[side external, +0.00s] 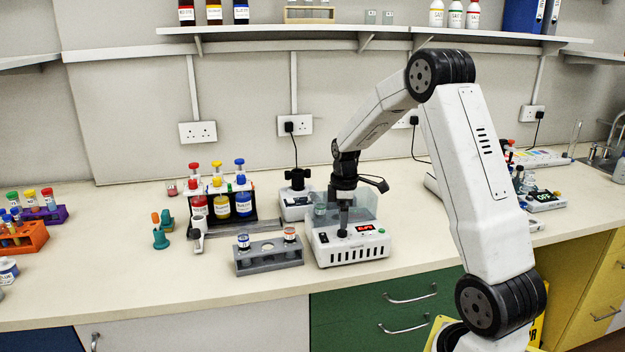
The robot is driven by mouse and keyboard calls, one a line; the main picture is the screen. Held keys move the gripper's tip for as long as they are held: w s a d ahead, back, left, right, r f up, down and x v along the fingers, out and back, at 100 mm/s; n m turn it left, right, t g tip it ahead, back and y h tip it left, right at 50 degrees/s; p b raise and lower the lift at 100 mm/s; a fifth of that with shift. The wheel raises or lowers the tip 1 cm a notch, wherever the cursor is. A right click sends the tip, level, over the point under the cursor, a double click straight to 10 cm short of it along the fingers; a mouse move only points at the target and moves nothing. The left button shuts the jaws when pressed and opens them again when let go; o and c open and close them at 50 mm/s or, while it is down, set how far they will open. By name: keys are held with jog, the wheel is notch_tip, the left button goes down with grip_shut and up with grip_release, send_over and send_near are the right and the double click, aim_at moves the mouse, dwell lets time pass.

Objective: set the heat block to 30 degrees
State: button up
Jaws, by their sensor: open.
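The heat block (350,252) appears to be the white box with a clear cover, a red lit display (364,228) and small controls on its front panel. Its display reading is too small to make out. My gripper (343,230) points straight down over the left part of the panel, left of the display. The fingertips are at or just above the panel; I cannot tell whether they touch it. The jaws are open, though the gap hardly shows from this side. Whatever control lies under the fingertips is hidden.
A grey rack (270,258) with vials stands close left of the heat block. Behind it are a small mixer (296,203) and a black stand (238,225) of coloured bottles. A device with an "OFF" display (544,197) is at right.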

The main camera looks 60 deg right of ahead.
aim_at(342, 231)
jog(key=shift+f, duration=1.9)
grip_shut()
